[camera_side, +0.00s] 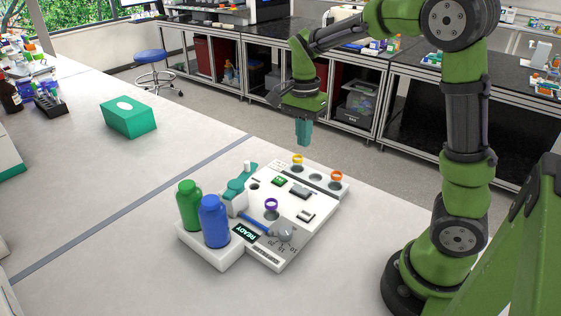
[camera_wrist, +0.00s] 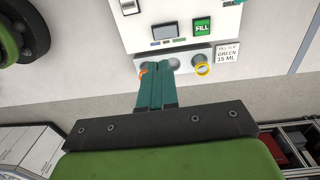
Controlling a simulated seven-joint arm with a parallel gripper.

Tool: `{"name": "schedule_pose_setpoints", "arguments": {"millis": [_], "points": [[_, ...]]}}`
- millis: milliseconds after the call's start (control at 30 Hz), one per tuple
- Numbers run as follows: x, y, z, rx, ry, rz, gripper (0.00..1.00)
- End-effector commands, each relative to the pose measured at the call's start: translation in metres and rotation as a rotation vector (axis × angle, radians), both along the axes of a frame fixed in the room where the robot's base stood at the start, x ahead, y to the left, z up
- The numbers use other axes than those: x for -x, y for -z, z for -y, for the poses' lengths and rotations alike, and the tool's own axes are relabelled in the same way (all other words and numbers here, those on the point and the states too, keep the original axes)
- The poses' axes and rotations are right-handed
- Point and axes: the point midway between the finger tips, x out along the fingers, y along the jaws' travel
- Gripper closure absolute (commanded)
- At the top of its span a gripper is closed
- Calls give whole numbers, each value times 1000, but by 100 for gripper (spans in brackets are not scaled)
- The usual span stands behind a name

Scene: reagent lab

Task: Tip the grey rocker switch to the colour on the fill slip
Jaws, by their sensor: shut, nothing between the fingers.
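The grey rocker switch (camera_side: 300,192) sits on the white machine (camera_side: 262,252), beside the green FILL button (camera_side: 279,181). In the wrist view the rocker (camera_wrist: 165,31) is left of the FILL button (camera_wrist: 202,27), with small coloured marks by it; which way it is tipped is unclear. The fill slip (camera_wrist: 228,54) in the wrist view reads GREEN 15 ML; its top line is too small to tell. My gripper (camera_side: 304,145) is shut and empty, pointing down above the machine's far edge, apart from the switch. Its teal fingers (camera_wrist: 157,68) hide part of the machine's edge.
A green bottle (camera_side: 189,205) and a blue bottle (camera_side: 214,222) stand at the machine's left. A green box (camera_side: 128,118) stands farther off.

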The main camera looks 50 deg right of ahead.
Motion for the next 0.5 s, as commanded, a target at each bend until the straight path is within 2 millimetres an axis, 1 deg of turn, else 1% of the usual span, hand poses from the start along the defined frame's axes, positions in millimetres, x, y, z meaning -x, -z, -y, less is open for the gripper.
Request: {"name": "schedule_pose_setpoints", "arguments": {"millis": [167,367,500], "points": [[-16,0,4,2,2,48,100],[-15,0,4,1,1,48,100],[-15,6,3,0,1,46,100]]}}
